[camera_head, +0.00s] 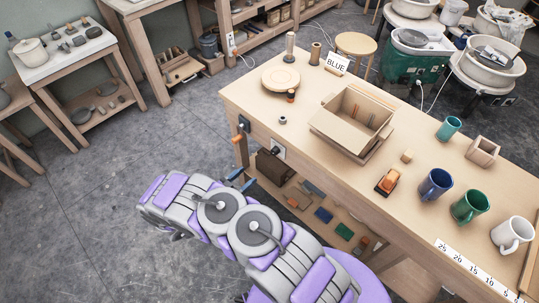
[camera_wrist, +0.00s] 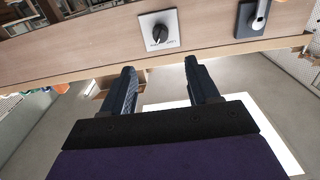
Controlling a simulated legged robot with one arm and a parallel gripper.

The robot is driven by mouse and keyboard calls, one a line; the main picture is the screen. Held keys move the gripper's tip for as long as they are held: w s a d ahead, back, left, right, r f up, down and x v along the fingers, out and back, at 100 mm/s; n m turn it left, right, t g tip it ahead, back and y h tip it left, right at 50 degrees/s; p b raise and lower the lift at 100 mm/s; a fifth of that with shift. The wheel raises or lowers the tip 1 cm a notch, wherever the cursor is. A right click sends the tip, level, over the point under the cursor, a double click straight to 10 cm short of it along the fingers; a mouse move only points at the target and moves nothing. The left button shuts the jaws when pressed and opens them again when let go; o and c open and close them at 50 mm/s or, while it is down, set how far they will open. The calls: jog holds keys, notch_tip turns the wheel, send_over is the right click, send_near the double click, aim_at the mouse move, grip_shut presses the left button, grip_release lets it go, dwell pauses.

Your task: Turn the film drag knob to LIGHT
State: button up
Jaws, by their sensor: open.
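The film drag knob (camera_wrist: 159,33) is a small black knob on a pale square plate, set in the bench's wooden side panel. It is at the top middle of the wrist view. Lettering on the plate is too small to read, and I cannot tell which setting it points to. In the head view the pale plate (camera_head: 278,151) shows on the bench side, its knob barely visible. My gripper (camera_wrist: 160,66) is open and empty, its two dark fingers apart below the knob in the wrist view and not touching it. In the head view my gripper (camera_head: 241,180) is just left of the bench side.
A dark plate with a metal lever (camera_wrist: 256,16) is beside the knob plate. On the wooden bench (camera_head: 300,115) stand an open box (camera_head: 340,140), several mugs and a "BLUE" sign (camera_head: 338,63). A shelf with small items is below. Grey floor (camera_head: 110,190) is free at left.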

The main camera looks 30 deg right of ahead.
aim_at(275, 151)
jog(key=b+x, duration=0.4)
jog(key=x, duration=1)
jog(key=shift+d, duration=0.2)
jog(key=shift+w+f, duration=0.1)
jog(key=c, duration=1)
